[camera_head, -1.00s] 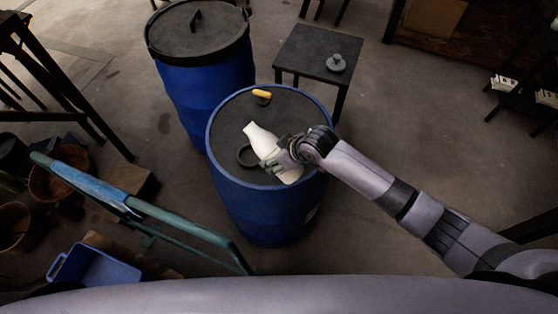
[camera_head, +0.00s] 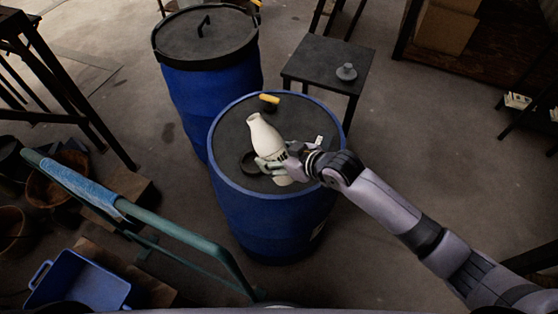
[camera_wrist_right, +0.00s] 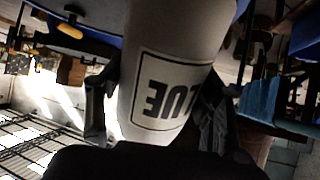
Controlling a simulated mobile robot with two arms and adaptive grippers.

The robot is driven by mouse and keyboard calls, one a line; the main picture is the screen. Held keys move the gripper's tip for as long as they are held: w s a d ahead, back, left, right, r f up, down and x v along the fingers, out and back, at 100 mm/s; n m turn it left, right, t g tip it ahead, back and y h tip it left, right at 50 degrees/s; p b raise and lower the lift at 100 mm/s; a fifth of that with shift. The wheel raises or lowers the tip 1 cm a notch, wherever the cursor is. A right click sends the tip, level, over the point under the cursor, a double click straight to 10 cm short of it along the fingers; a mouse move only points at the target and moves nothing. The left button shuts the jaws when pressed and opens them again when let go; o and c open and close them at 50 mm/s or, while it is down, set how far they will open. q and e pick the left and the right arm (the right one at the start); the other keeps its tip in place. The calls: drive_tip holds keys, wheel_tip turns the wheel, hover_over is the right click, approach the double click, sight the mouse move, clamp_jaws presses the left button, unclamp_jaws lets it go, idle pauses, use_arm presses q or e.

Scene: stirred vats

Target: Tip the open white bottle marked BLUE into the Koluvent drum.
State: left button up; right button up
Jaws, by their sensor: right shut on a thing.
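The white bottle (camera_head: 265,137) is in my right gripper (camera_head: 271,163), over the top of the near blue drum (camera_head: 262,215). Its narrow neck points up and left in the head view, and no cap shows on it. In the right wrist view the bottle (camera_wrist_right: 178,48) fills the space between the fingers of the gripper (camera_wrist_right: 155,105). Its boxed label reads upside down, with "LUE" legible. A dark round ring or opening (camera_head: 249,162) shows on the drum's top, left of the bottle. A small pale label sits low on the drum's right side, too small to read.
A yellow-and-black item (camera_head: 269,99) lies on the near drum's far rim. A second blue drum (camera_head: 208,95) with a black handled lid stands behind left. A small dark table (camera_head: 325,62) bears a grey object (camera_head: 346,72). A green-blue cart handle (camera_head: 160,226) crosses the front left, near a blue bin (camera_head: 80,283).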

drive_tip(key=shift+w+a+f+t+y+b, duration=0.25)
drive_tip(key=shift+w+a+t+y+b, duration=0.35)
drive_tip(key=shift+b, duration=1.4)
drive_tip(key=shift+w+a+f+t+y+b, duration=0.3)
drive_tip(key=shift+a+t+y+b, duration=0.35)
drive_tip(key=shift+b, duration=1.35)
drive_tip(key=shift+w+a+r+t+y+b, duration=0.35)
drive_tip(key=shift+w+a+t+y+b, duration=0.25)
drive_tip(key=shift+b, duration=1.35)
drive_tip(key=shift+w+a+r+t+y+b, duration=0.4)
drive_tip(key=shift+a+y+b, duration=0.3)
drive_tip(key=shift+b, duration=1.2)
drive_tip(key=shift+d, duration=0.1)
